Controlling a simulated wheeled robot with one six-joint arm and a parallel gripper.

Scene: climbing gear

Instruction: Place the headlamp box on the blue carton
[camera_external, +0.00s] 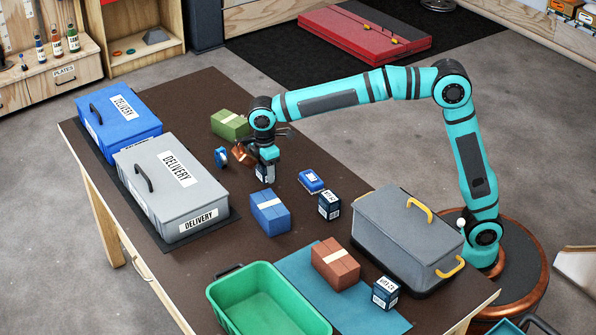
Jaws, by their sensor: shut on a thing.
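My gripper (267,160) points down above the middle of the table and is shut on a small dark navy box with a white label, the headlamp box (265,174). My gripper hides its top, and I cannot tell whether it touches the table. The blue carton (270,214), with a pale band across its top, stands on the table nearer the camera than the held box. Its top is bare. Two similar dark boxes stand elsewhere: one (329,206) right of the blue carton, another (386,292) at the teal mat's right side.
A blue case (312,180), an orange-brown item (242,155), a blue roll (221,157) and a green carton (229,125) surround my gripper. Delivery boxes (172,185) stand left. A brown carton (335,264), green crate (226,299) and grey lidded box (398,250) stand nearer the camera.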

